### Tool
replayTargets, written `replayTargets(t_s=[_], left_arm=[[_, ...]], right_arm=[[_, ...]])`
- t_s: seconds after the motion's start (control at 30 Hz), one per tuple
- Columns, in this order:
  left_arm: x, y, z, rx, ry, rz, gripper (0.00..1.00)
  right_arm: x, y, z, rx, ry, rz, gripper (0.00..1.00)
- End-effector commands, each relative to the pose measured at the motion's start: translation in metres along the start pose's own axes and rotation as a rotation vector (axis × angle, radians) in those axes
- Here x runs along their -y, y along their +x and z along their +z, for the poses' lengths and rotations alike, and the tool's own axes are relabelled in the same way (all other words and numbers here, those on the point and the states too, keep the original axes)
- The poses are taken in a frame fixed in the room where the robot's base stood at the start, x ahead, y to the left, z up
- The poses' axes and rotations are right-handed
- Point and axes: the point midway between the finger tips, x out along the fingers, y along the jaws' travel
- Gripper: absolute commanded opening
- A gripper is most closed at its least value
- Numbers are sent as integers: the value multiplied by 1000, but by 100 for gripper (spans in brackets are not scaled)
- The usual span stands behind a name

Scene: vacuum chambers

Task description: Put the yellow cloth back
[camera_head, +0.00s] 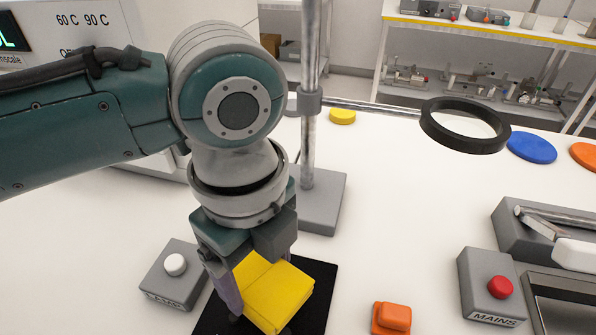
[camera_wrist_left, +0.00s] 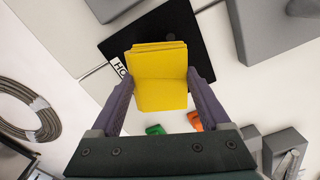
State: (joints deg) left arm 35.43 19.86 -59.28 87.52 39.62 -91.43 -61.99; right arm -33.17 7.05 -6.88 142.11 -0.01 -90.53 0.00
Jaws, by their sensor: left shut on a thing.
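The yellow cloth (camera_head: 273,292) is a folded block held in my left gripper (camera_head: 262,289). It also shows in the left wrist view (camera_wrist_left: 160,78), between the two purple fingers of my left gripper (camera_wrist_left: 160,90). The gripper points down and is shut on the cloth. Below the cloth is a flat black mat (camera_head: 312,320), which also shows in the left wrist view (camera_wrist_left: 150,35) with a partly hidden white label. I cannot tell whether the cloth touches the mat. My right gripper is not in view.
A grey box with a white knob (camera_head: 176,264) stands left of the mat. A metal stand (camera_head: 325,200) with a black ring (camera_head: 466,125) rises behind. An orange block (camera_head: 391,318) and a MAINS box with a red button (camera_head: 499,287) lie to the right. The white table's middle is clear.

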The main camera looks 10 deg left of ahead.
Motion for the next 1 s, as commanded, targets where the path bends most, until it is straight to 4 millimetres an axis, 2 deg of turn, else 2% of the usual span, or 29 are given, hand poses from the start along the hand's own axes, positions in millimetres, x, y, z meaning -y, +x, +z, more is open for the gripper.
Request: replayTargets(t_s=[0.1,0.2,0.63,0.67,0.8,1.0], left_arm=[[0,21,-1,-2,-1,3,28],[0,28,-1,-1,0,1,28],[0,34,0,-1,-1,2,28],[0,33,0,-1,-1,1,83],[0,33,0,-1,-1,1,99],[0,32,0,-1,-1,1,100]], right_arm=[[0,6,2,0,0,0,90],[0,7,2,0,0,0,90],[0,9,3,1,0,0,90],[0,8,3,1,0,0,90],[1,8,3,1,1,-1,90],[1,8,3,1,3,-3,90]])
